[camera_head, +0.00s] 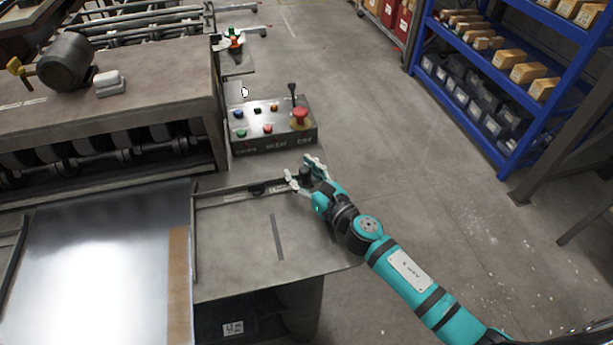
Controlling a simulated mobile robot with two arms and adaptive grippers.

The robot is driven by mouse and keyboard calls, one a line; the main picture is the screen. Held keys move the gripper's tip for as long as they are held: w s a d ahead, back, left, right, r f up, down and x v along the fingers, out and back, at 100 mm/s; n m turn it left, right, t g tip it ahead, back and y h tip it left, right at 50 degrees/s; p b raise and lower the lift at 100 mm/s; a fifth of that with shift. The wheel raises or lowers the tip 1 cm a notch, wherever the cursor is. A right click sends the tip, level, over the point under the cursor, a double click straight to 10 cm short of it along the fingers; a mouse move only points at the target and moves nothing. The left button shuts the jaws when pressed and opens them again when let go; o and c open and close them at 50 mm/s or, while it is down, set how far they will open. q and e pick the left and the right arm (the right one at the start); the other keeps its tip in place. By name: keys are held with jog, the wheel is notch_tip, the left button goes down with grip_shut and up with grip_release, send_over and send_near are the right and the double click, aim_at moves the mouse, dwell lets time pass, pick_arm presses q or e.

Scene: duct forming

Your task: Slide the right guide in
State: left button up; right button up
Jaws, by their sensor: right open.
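The right guide (194,245) is a thin dark rail standing along the right edge of a shiny metal sheet (95,265), with a narrow brown strip between it and the bright metal. A dark bar (240,190) runs right from the guide's far end across the table. A small dark knob (306,177) shows at the bar's right end. My right gripper (301,173) is open, with its fingers around or beside the knob; I cannot tell whether they touch it. My left gripper is not in view.
The grey machine table (235,245) has a slot to the right of the guide. A control box (272,125) with buttons and a red stop knob stands just beyond my gripper. The rollers (100,140) lie behind the sheet. Blue shelving (500,85) stands far right, with open floor between.

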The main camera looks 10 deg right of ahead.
jog(key=v, duration=1.2)
jog(key=shift+s, duration=0.1)
